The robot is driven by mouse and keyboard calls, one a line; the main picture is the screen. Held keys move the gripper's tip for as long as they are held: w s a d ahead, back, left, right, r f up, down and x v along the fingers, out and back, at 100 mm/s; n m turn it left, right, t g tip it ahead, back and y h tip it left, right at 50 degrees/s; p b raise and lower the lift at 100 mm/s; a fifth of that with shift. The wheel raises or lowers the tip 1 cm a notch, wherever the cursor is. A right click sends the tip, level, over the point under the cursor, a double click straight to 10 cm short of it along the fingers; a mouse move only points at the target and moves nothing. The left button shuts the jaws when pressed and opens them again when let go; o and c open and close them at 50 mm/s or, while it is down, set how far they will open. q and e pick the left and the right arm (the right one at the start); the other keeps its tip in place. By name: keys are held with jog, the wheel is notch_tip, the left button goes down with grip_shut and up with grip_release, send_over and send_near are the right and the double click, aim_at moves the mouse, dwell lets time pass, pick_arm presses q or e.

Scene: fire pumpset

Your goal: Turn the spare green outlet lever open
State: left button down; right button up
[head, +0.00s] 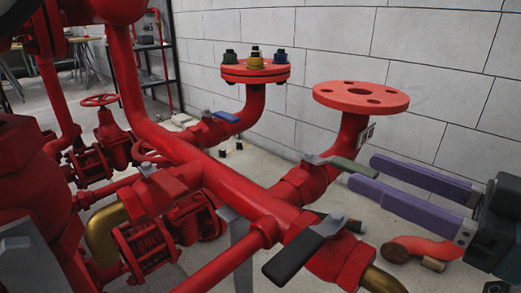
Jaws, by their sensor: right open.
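The green outlet lever (347,166) is on a red valve (297,184) in the branch below the open red flange (361,97). Its metal hub is at its left end and its green handle points right. My right gripper (366,170) comes in from the right with two long purple fingers. They are apart, with their tips at the free end of the green handle. I cannot tell whether the handle end lies between them or whether they touch it. My left gripper is not in view.
A black lever (291,257) stands on a nearer valve, and a blue lever (228,117) on a farther one. A bolted flange (255,70) rises behind. A loose red pipe piece (425,248) lies on the floor under my right gripper. A block wall (440,60) closes the back.

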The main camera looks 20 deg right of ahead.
aim_at(337, 164)
jog(key=shift+b+x, duration=0.35)
jog(key=shift+x, duration=1.6)
grip_shut()
